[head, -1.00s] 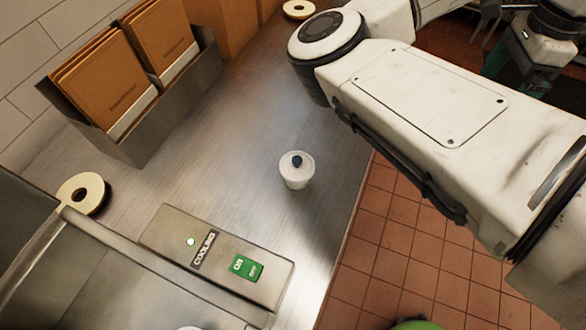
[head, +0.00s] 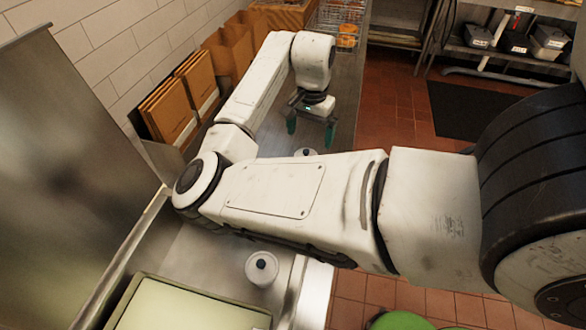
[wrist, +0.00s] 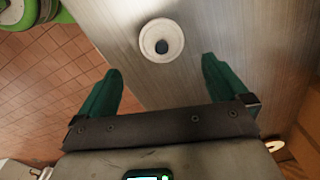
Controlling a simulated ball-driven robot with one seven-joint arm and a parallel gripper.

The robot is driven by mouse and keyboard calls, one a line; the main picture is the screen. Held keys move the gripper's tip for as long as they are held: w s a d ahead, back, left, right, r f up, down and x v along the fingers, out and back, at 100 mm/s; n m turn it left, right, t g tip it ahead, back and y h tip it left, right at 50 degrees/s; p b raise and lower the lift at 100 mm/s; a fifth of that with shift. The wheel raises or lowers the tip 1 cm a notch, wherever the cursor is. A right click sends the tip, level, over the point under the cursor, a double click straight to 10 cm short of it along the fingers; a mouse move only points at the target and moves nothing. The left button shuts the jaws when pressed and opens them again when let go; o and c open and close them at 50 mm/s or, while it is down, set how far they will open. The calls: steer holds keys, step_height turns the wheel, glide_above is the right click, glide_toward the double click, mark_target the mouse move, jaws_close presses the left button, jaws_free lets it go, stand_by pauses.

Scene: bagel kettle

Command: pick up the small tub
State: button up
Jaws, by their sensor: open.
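A small white tub (wrist: 161,40) with a dark knob on its lid stands upright on the steel counter in the wrist view. In the head view a white tub top (head: 306,152) shows just below my gripper, mostly hidden behind my arm. My gripper (head: 311,131) points down above the counter with its green fingers apart and empty. In the wrist view the tub lies just beyond the fingertips, roughly centred between them and not touched. A second white lidded tub (head: 262,268) stands nearer, at the bottom of the head view.
Brown boxes (head: 168,108) line the wall at the counter's left. A pale tray (head: 185,306) is at the bottom. A wire basket (head: 342,20) stands at the far end. The counter drops to a tiled floor (head: 390,115) on the right. A green object (wrist: 32,14) is on the floor.

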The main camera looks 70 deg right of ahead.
mark_target(307, 149)
steer(key=f+p, duration=0.2)
steer(key=f, duration=0.7)
steer(key=shift+w+f, duration=0.1)
steer(key=shift+w, duration=0.1)
steer(key=shift+c, duration=0.5)
steer(key=c, duration=1)
